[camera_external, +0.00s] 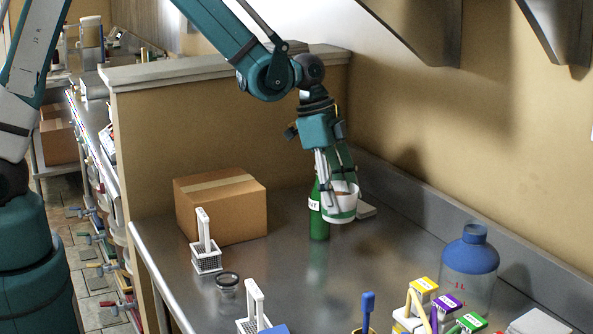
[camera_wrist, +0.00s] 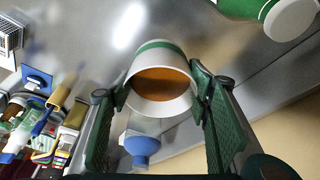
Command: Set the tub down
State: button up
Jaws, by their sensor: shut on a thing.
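The tub (camera_external: 341,205) is white with a green band and holds something orange-brown, seen through its open top in the wrist view (camera_wrist: 160,62). My gripper (camera_external: 335,180) is shut on the tub, with one green finger on each side of its rim in the wrist view (camera_wrist: 161,92). The tub is held slightly tilted in front of the green bottle (camera_external: 319,228). It appears to be above the metal counter (camera_external: 310,270), but I cannot tell the exact gap. Its underside is hidden in the wrist view.
A cardboard box (camera_external: 222,212) and a white wire rack (camera_external: 206,258) stand left. A glass jar (camera_external: 228,284) is near the front. A blue-topped jug (camera_external: 470,262) and small coloured boxes (camera_external: 424,287) stand right. The counter's middle is clear.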

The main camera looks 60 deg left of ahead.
jog(key=s+a+r+n+p, duration=0.2)
jog(key=s+a, duration=0.1)
jog(key=a, duration=0.3)
jog(key=s+a+r+n+p, duration=0.2)
jog(key=s+a+r, duration=0.1)
jog(key=a, duration=0.3)
jog(key=w+a+f+b, duration=0.2)
jog(key=w+a+b, duration=0.1)
jog(key=a, duration=0.4)
jog(key=w+a+f+m+b, duration=0.1)
jog(key=w+a+f+b, duration=0.1)
jog(key=a, duration=0.5)
jog(key=w+a+f+m+b, duration=0.1)
jog(key=w+a+f+b, duration=0.2)
jog(key=a, duration=0.4)
jog(key=shift+w+b, duration=0.35)
jog(key=shift+b, duration=0.15)
jog(key=shift+a+f, duration=0.1)
jog(key=shift+f, duration=0.1)
jog(key=shift+f, duration=3.05)
jog(key=shift+f, duration=0.1)
jog(key=shift+f, duration=1.8)
jog(key=shift+f, duration=0.15)
jog(key=o, duration=1)
